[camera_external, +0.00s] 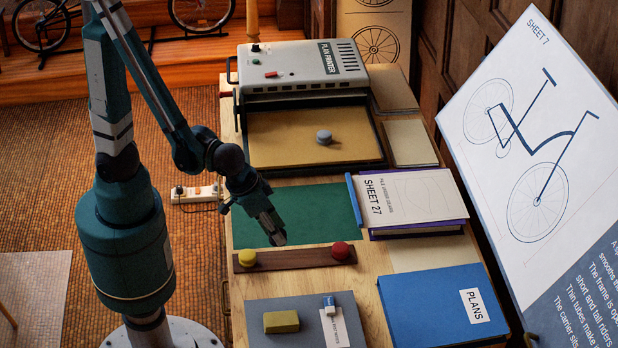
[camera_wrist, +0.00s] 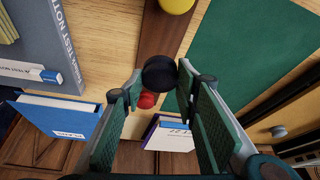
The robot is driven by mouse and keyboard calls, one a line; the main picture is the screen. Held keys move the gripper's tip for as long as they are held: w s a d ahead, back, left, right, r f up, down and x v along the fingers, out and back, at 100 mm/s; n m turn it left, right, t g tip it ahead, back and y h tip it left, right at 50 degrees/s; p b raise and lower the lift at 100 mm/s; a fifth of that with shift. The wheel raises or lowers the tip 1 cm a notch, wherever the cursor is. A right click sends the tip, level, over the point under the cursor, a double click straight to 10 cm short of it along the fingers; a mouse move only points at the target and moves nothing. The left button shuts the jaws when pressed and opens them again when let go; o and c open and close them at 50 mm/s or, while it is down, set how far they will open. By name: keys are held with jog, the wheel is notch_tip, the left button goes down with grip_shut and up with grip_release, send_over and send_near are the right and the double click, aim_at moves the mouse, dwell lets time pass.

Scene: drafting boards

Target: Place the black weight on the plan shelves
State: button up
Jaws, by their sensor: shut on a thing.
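The black weight (camera_wrist: 159,73) is a dark round disc between the fingertips of my gripper (camera_wrist: 160,79) in the wrist view. My gripper (camera_external: 272,230) is shut on it, over the front edge of the green mat near the brown strip. In the external view the fingers mostly hide the weight. A blue box-like piece labelled PLANS (camera_external: 435,307) lies at the right front of the table; it also shows in the wrist view (camera_wrist: 52,116). I cannot tell for sure whether it is the plan shelves.
The brown strip (camera_external: 298,258) bears a yellow knob (camera_external: 247,258) and a red knob (camera_external: 340,250). SHEET 27 (camera_external: 408,196) lies on a purple folder. A grey knob (camera_external: 324,137) sits on the plan printer's bed. A grey book (camera_external: 273,296) bears a yellow block (camera_external: 281,322).

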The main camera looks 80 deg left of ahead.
aim_at(271, 243)
jog(key=shift+f, duration=0.1)
jog(key=shift+f+b, duration=2.65)
jog(key=shift+f, duration=0.6)
jog(key=shift+f, duration=0.3)
jog(key=o, duration=1.4)
jog(key=shift+c, duration=0.2)
jog(key=shift+s+r, duration=0.1)
jog(key=shift+r, duration=0.1)
jog(key=v, duration=1.1)
jog(key=shift+r, duration=0.15)
jog(key=shift+s+r, duration=0.1)
